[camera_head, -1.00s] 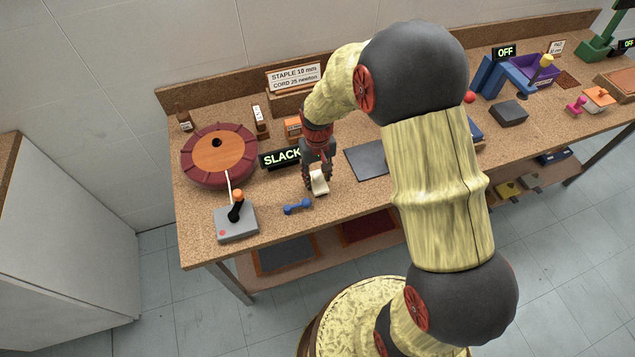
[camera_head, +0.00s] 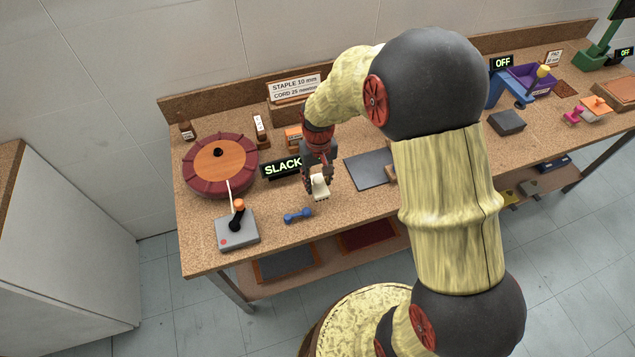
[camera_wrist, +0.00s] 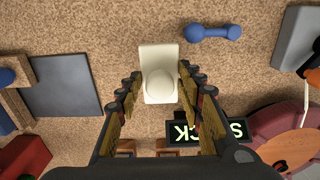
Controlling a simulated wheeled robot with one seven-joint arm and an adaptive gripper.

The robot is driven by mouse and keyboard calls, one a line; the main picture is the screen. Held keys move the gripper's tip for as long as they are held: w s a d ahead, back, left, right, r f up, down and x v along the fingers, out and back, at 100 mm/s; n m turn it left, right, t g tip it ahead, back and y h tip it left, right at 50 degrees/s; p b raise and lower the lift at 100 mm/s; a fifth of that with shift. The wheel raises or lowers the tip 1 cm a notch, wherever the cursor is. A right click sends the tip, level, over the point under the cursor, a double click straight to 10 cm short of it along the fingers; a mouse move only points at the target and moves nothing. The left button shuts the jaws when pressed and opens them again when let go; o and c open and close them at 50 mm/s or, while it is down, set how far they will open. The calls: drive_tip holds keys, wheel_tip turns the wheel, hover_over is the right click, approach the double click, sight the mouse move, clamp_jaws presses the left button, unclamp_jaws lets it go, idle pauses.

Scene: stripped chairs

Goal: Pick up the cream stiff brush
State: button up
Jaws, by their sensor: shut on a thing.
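The cream stiff brush (camera_head: 320,188) is at the front middle of the workbench, a pale block with a rounded knob on top. In the wrist view the brush (camera_wrist: 160,91) sits between the two rows of fingertips. My gripper (camera_head: 318,177) points down over it and is shut on it; the gripper also shows in the wrist view (camera_wrist: 160,82). The brush is at or just above the bench top; its exact height is hard to tell.
A blue dumbbell-shaped thing (camera_head: 298,215) lies close left of the brush. A joystick box (camera_head: 238,232), a red turntable (camera_head: 220,165) and a SLACK sign (camera_head: 282,168) stand to the left. A dark flat plate (camera_head: 368,170) lies to the right.

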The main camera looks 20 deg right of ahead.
sight(321, 195)
drive_tip(key=s+r, duration=0.2)
drive_tip(key=s+r+p, duration=0.1)
drive_tip(key=r, duration=0.1)
drive_tip(key=shift+s+a+r, duration=0.15)
drive_tip(key=shift+s+r, duration=0.2)
drive_tip(key=shift+r, duration=0.05)
drive_tip(key=s+r+p, duration=0.1)
drive_tip(key=s+r, duration=0.3)
drive_tip(key=s, duration=0.5)
drive_tip(key=shift+s+a+p, duration=0.35)
drive_tip(key=shift+p, duration=0.05)
drive_tip(key=o, duration=0.7)
drive_tip(key=shift+c, duration=0.2)
drive_tip(key=c, duration=0.4)
drive_tip(key=shift+r, duration=0.15)
drive_tip(key=shift+c, duration=0.4)
